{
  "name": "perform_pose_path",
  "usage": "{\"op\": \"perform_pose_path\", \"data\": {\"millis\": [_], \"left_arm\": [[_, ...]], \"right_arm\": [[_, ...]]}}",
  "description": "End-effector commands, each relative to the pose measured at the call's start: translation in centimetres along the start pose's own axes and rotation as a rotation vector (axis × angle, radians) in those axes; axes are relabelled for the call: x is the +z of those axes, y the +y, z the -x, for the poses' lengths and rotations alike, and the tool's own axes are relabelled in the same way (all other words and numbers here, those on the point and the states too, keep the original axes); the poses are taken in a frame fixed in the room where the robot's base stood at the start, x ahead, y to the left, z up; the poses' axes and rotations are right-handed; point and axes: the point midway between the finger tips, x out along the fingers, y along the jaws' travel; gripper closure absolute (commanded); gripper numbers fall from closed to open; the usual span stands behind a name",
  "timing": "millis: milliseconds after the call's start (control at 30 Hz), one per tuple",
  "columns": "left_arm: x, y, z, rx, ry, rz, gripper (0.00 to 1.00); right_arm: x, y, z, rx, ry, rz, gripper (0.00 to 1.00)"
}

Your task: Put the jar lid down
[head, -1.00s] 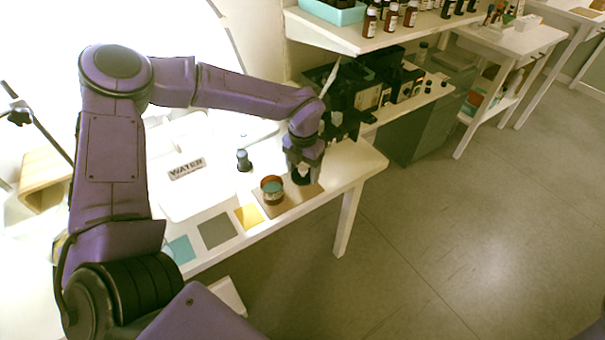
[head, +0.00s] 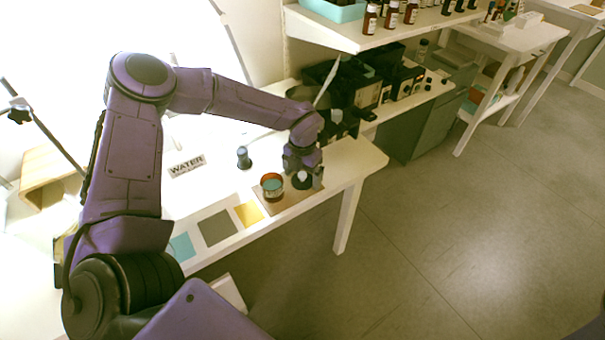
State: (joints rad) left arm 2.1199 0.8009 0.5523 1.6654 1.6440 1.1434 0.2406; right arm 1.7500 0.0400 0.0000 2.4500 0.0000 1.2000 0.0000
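The jar lid (head: 301,183) is dark and round with a paler spot on top. It rests on the tan mat (head: 274,207) near the white table's front edge. My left gripper (head: 303,178) is directly over the lid, pointing down, with its fingers spread to either side of it. The fingers look apart from the lid, though small detail is hard to tell. An open brown jar (head: 272,189) with a teal band stands upright on the mat, just left of the lid. My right gripper is not in view.
Yellow (head: 248,215), grey (head: 217,228) and teal (head: 181,247) squares lie along the front edge. A small dark bottle (head: 243,158) and a WATER label (head: 187,166) are further back. Dark equipment (head: 345,90) stands behind my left gripper, under a shelf of bottles.

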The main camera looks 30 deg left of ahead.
Motion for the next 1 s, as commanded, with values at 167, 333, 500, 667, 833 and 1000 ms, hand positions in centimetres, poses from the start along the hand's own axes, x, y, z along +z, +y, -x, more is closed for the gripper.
{"op": "perform_pose_path", "data": {"millis": [167, 333, 500, 667, 833, 1000], "left_arm": [[0.0, 0.0, 0.7, 0.000, -0.001, 0.001, 0.07], [0.1, 0.0, 4.3, -0.002, -0.007, 0.001, 0.07], [0.1, 0.0, 8.7, -0.001, -0.006, 0.000, 0.07], [0.0, 0.0, 11.4, 0.000, -0.002, 0.001, 0.07], [0.0, 0.0, 12.3, 0.000, 0.000, 0.000, 0.07], [0.0, 0.0, 12.3, 0.000, 0.000, 0.000, 0.07]], "right_arm": [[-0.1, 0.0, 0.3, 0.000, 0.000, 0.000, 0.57], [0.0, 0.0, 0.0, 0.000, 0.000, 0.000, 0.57], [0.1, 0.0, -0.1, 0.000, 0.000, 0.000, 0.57], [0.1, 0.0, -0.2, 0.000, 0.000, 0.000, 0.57], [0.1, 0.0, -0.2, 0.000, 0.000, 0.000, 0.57], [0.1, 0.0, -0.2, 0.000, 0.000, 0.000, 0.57]]}}
